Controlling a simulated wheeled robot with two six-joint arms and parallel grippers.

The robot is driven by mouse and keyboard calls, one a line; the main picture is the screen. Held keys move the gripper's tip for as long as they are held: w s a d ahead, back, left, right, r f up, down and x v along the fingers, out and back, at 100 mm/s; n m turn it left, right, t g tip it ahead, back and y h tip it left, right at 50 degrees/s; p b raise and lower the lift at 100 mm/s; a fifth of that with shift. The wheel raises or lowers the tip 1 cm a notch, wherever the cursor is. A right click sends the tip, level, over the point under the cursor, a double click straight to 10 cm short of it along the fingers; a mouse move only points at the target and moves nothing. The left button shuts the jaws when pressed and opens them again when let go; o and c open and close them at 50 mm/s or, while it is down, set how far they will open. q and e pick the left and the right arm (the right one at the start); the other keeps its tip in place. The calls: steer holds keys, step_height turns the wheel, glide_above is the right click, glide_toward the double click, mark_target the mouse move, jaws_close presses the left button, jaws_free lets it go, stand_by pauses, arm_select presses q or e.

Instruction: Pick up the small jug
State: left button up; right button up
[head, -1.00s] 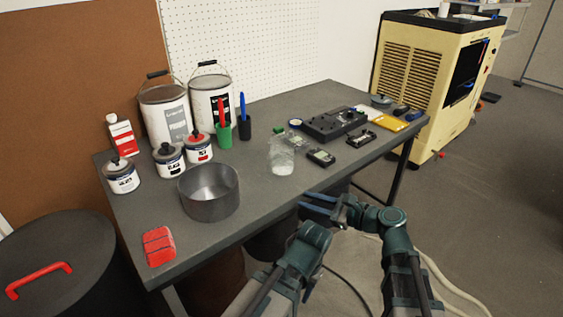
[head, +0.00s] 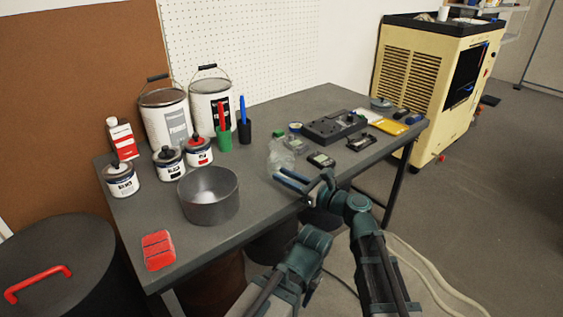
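A clear, see-through vessel (head: 279,157), which I take to be the small jug, stands near the front edge of the grey workbench (head: 257,222). Its lower part is partly hidden behind my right gripper. My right gripper (head: 284,178) has its two blue fingers apart with a gap between them, pointing left. It is at the bench's front edge, just in front of the vessel, and nothing shows between the fingers. Whether it touches the vessel I cannot tell. Part of my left arm shows at the bottom, but its gripper does not show.
A grey pot (head: 209,197) stands left of the vessel, with a red block (head: 158,250) nearer the front. Paint cans (head: 163,120) and brush holders (head: 224,136) stand behind. Small devices (head: 321,160) and a black case (head: 333,128) lie to the right.

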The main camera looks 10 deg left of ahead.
mark_target(271, 170)
steer(key=shift+w+a, duration=0.1)
steer(key=shift+a, duration=0.15)
steer(key=x, duration=0.5)
steer(key=shift+w+f, duration=0.1)
steer(key=shift+f, duration=0.15)
jaws_close()
stand_by(1.2)
